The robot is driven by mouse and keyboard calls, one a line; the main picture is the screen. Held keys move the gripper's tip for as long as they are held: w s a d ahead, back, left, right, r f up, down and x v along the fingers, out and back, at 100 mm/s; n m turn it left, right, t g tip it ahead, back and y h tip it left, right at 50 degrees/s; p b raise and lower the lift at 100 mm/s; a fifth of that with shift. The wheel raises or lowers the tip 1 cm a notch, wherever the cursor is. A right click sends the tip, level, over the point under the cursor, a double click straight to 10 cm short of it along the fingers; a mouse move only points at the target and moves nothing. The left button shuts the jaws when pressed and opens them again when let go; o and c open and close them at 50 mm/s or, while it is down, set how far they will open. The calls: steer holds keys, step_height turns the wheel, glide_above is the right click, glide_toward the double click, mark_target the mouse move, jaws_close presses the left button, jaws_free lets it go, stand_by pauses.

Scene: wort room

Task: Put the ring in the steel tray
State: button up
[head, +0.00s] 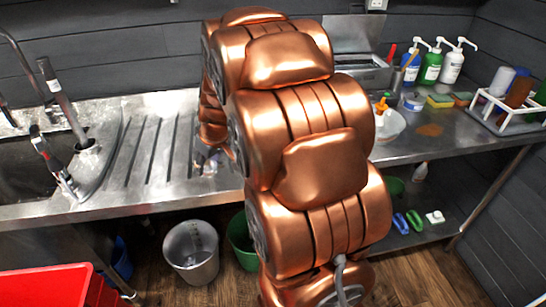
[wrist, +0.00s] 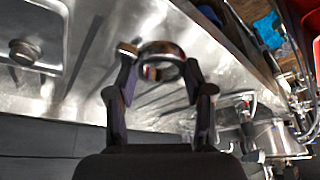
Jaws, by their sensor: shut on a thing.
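The ring (wrist: 162,60) is a shiny dark metal band, held between the two fingertips of my gripper (wrist: 160,68) in the wrist view. The gripper is shut on it, above the steel counter. In the head view a small part of my gripper (head: 207,160) shows at the left of my copper arm, over the ribbed drainboard; the ring cannot be made out there. A steel tray with a rounded rim (wrist: 64,42) shows at the left of the wrist view, with a small round metal piece (wrist: 25,52) inside it. My arm hides much of the counter's middle.
The sink (head: 22,165) and taps (head: 55,160) are at the left. Pump bottles (head: 431,65), a white bowl (head: 388,122), sponges (head: 440,100) and a white rack (head: 505,112) stand at the right. The ribbed drainboard (head: 150,150) is clear. Buckets (head: 191,252) stand below.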

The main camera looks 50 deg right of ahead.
steer(key=s+d+f+b, duration=0.2)
steer(key=s+d+b, duration=0.5)
steer(key=s+d, duration=0.55)
steer(key=w+d, duration=0.2)
steer(key=w, duration=0.2)
steer(key=w+d+f+p, duration=0.1)
steer(key=w+d, duration=0.1)
steer(key=w, duration=0.2)
steer(key=w+d+p, duration=0.1)
steer(key=w+d, duration=0.1)
steer(key=w, duration=0.3)
steer(key=shift+d+f, duration=0.3)
steer(key=shift+w+d+p, duration=0.1)
steer(key=shift+w+p, duration=0.1)
steer(key=shift+p, duration=0.1)
steer(key=shift+f+p, duration=0.35)
steer(key=shift+f, duration=1.45)
steer(key=shift+f, duration=0.1)
steer(key=o, duration=1.3)
